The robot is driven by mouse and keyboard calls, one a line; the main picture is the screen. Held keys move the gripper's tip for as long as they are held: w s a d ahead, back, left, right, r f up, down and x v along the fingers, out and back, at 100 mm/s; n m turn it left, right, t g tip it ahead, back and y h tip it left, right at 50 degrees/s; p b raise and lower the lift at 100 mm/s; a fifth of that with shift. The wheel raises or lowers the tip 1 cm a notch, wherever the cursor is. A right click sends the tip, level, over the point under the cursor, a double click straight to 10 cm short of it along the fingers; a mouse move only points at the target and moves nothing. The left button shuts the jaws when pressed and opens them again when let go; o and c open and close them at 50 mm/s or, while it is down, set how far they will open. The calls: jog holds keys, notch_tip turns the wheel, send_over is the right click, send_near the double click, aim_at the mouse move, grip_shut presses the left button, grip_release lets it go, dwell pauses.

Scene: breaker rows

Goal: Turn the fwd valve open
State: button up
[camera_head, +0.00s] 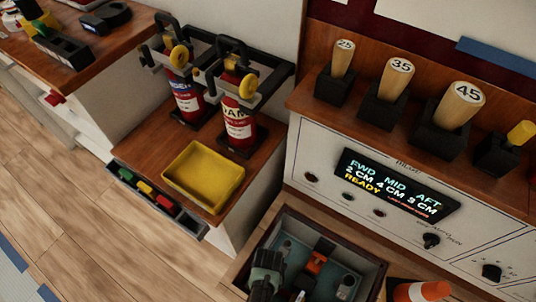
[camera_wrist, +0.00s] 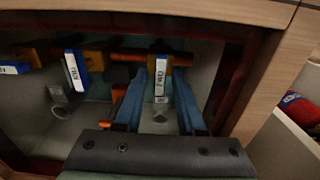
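In the wrist view, three valves with white-labelled handles sit in a row inside a recessed box. The nearest valve handle (camera_wrist: 160,78), on an orange-and-brown body, stands between the two blue fingers of my gripper (camera_wrist: 158,95). The fingers are apart, one on each side of it; I cannot tell whether they touch it. The label is too small to read surely, so I cannot confirm it is fwd. The middle handle (camera_wrist: 76,70) and the far-left handle (camera_wrist: 14,68) are clear of the fingers. In the head view, my gripper (camera_head: 268,272) reaches into the box at bottom centre.
The box (camera_head: 372,284) has raised wooden edges close around my gripper. A panel display (camera_head: 396,186) reads FWD 2 CM, MID 4 CM, AFT 8 CM, READY. An orange cone (camera_head: 424,291) stands right of the box. A yellow tray (camera_head: 203,176) and red extinguishers (camera_head: 238,124) are left.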

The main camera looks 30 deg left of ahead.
jog(key=shift+o, duration=0.3)
jog(key=shift+r, duration=0.1)
notch_tip(320, 180, up, 13)
jog(key=p, duration=0.6)
